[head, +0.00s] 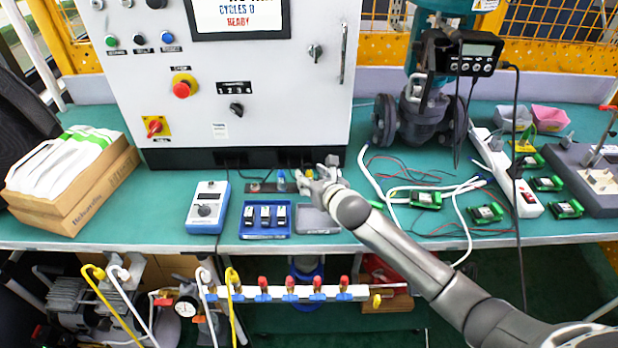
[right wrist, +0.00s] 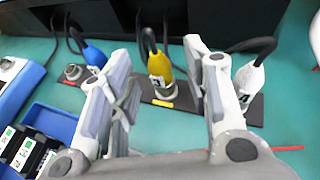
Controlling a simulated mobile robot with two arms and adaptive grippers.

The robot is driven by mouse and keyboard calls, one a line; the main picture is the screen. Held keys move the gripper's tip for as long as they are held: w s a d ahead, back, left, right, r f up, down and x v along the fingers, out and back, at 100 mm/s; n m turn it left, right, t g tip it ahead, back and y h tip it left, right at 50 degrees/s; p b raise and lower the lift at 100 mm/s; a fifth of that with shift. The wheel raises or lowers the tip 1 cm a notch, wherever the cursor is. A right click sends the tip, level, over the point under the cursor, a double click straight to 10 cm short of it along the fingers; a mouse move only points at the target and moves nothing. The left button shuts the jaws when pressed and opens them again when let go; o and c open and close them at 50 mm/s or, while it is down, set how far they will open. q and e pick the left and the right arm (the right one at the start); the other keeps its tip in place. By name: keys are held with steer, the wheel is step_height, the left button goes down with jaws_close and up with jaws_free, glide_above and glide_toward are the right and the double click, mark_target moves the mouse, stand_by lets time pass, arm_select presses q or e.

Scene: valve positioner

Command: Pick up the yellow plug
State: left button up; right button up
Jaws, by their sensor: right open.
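The yellow plug (right wrist: 158,66) stands upright on a dark plate with an orange label, its black cable arching from the top toward the black base of the cabinet. In the head view the yellow plug is mostly hidden by my gripper. My right gripper (right wrist: 158,88) is open, one finger on each side of the plug in the right wrist view, with green tabletop showing between. I cannot tell how far the fingers reach past it. In the head view my right gripper (head: 322,182) is low at the cabinet's foot. My left gripper is not in view.
A blue plug (right wrist: 94,54) is left of the yellow one and a white plug (right wrist: 247,80) is right, close to the right finger. A blue tray (head: 264,234), a grey box (head: 316,219) and a blue meter (head: 207,207) lie nearby. Loose cables cover the right side.

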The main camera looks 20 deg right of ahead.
steer(key=shift+w+f, duration=0.15)
steer(key=shift+w, duration=0.3)
steer(key=shift+c, duration=0.4)
jaws_close()
